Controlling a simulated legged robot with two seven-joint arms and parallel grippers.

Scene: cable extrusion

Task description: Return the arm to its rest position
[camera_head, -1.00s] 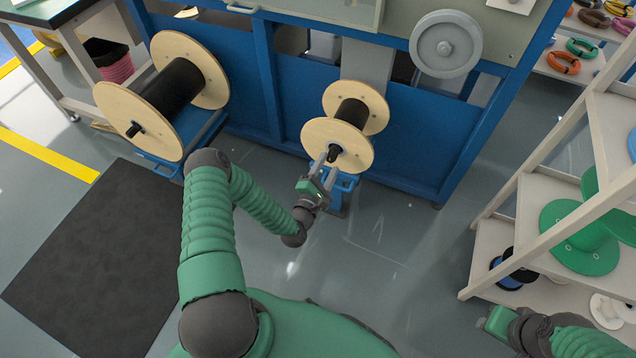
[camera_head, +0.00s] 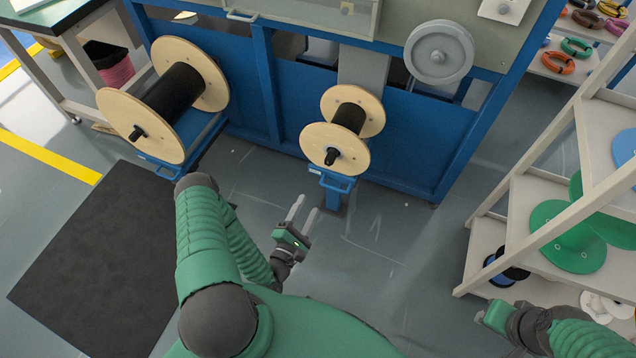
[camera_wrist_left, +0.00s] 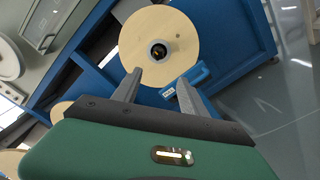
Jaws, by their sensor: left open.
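My left gripper (camera_head: 303,214) is open and empty, above the grey floor in front of the blue machine. It is apart from the smaller wooden spool (camera_head: 335,150), which carries black cable and sits on a blue stand (camera_head: 338,182). In the left wrist view, the gripper's two fingers (camera_wrist_left: 157,84) are spread, with the round spool face (camera_wrist_left: 170,28) beyond them.
A larger wooden spool (camera_head: 160,140) of black cable stands on the left of the blue machine (camera_head: 400,145). A black mat (camera_head: 95,255) lies on the floor at left. A shelf rack (camera_head: 535,225) with green reels is near my right arm. The middle floor is clear.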

